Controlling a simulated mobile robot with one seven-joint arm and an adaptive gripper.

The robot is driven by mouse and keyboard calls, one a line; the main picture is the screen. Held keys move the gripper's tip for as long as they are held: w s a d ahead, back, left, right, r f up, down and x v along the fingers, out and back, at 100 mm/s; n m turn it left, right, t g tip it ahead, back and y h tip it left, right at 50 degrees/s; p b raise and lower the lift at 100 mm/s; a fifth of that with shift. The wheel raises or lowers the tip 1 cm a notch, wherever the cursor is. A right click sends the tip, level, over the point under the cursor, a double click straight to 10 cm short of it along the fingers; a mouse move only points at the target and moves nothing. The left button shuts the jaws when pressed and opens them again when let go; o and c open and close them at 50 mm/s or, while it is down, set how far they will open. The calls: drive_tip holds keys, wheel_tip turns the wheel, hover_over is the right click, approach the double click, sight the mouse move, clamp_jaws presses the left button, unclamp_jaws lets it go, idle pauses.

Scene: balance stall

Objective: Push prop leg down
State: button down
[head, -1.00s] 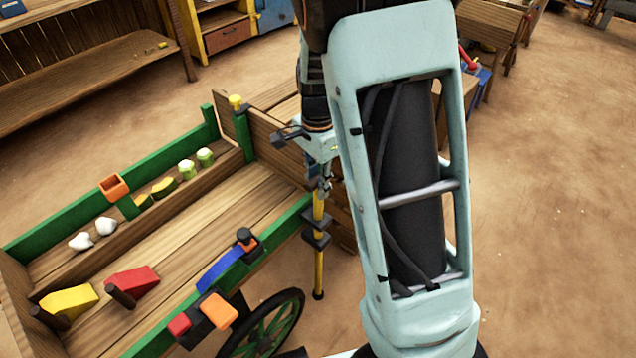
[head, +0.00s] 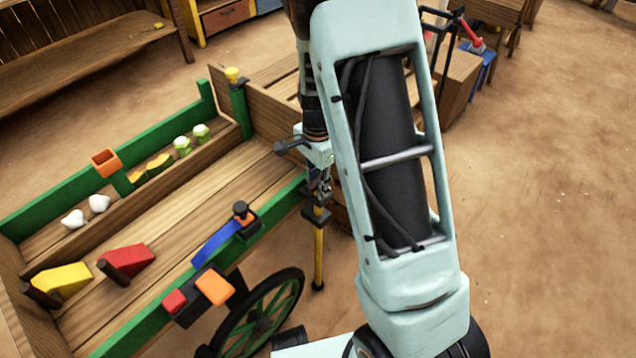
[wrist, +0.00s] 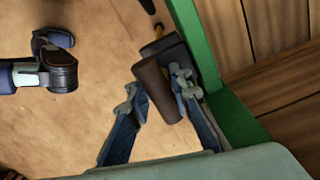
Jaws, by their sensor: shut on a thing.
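The prop leg (head: 319,256) is a yellow upright rod with a dark foot, in dark brackets (head: 316,217) at the near right corner of the green-railed wooden cart (head: 270,208). In the head view my gripper (head: 322,188) is at the top of the leg, partly hidden by my arm. In the wrist view a brown handle (wrist: 156,88) lies between the two fingers, and my gripper is shut on it. A bit of yellow leg (wrist: 152,50) shows beyond it. I cannot tell whether the foot touches the ground.
The green cart rail (wrist: 197,50) runs close beside my gripper in the wrist view. A spoked wheel (head: 262,318) stands left of the leg. The cart bed holds a yellow block (head: 62,281) and a red block (head: 132,260). Sandy ground at right is clear.

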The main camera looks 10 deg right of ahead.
drive_tip(key=c, duration=1.7)
unclamp_jaws()
drive_tip(key=shift+f, duration=0.25)
drive_tip(key=shift+r, duration=0.1)
wheel_tip(320, 180, up, 12)
drive_tip(key=shift+f, duration=0.1)
